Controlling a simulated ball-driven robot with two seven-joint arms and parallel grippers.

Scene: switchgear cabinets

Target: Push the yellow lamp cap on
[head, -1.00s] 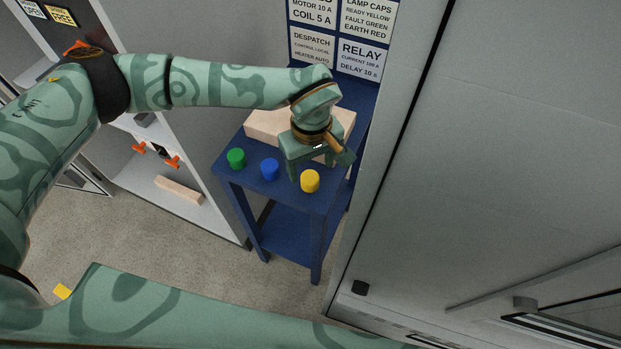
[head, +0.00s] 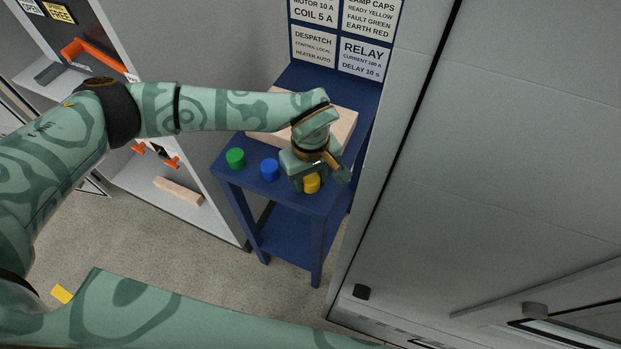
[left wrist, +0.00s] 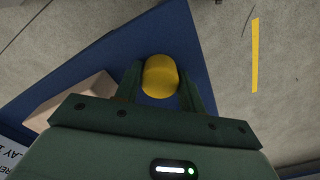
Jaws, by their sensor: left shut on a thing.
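The yellow lamp cap (head: 312,184) stands on the blue table (head: 247,177) near its front right corner. My left gripper (head: 308,186) has come down over it, and partly hides it in the head view. In the left wrist view the yellow cap (left wrist: 160,76) sits between the two fingers of my left gripper (left wrist: 161,92), which is shut on it. The cap looks still at table height. My right gripper does not show in either view. The lamp the cap belongs to cannot be made out.
A blue cap (head: 270,169) and a green cap (head: 236,158) stand left of the gripper on the table. A pale wooden block (head: 342,128) lies behind it. A grey cabinet front (head: 470,190) rises close on the right. An open cabinet with orange handles (head: 92,56) is at left.

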